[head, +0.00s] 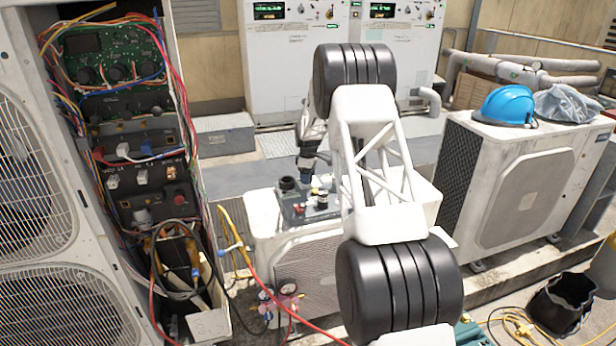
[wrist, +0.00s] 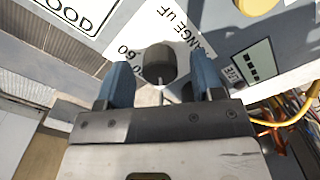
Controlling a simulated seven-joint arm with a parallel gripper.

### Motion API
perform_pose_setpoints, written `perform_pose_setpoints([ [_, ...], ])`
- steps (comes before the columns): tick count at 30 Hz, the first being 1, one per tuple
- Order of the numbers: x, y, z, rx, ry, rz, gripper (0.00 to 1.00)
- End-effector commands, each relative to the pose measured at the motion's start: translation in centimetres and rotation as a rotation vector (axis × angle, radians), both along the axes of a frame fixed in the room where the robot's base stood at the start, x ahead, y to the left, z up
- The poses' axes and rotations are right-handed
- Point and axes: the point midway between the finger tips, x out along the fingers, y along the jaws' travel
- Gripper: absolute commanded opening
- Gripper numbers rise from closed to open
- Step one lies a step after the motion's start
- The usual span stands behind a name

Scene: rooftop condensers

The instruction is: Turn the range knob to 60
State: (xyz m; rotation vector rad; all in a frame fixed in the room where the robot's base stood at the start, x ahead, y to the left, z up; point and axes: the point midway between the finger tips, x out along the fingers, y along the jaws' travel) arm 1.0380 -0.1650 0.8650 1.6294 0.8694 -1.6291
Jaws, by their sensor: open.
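The range knob (wrist: 159,63) is a dark round knob on a grey panel with a white label reading "RANGE UF". The number 60 shows beside it on the label; other numbers are partly hidden. My gripper (wrist: 161,70) is open, with one blue finger on each side of the knob. I cannot tell whether either finger touches it. The knob's pointer setting is not clear. In the head view, the grey instrument box (head: 296,213) sits on a white condenser unit (head: 262,228), with my gripper (head: 306,181) low over it.
A yellow round part (wrist: 257,7) and a small white label (wrist: 252,62) lie on the panel near my right finger. In the head view, an open wired cabinet (head: 140,110) stands left. A blue helmet (head: 508,105) rests on the right condenser. Hoses and gauges (head: 279,302) hang in front.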

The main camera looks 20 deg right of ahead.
Motion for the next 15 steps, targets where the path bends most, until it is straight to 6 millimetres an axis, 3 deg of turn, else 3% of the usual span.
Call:
perform_pose_setpoints([
  [8, 0.0, 0.0, -0.06, 0.0, 0.0, 0.0, 0.6],
  [15, 0.0, 0.0, -0.06, 0.0, 0.0, 0.0, 0.23],
])
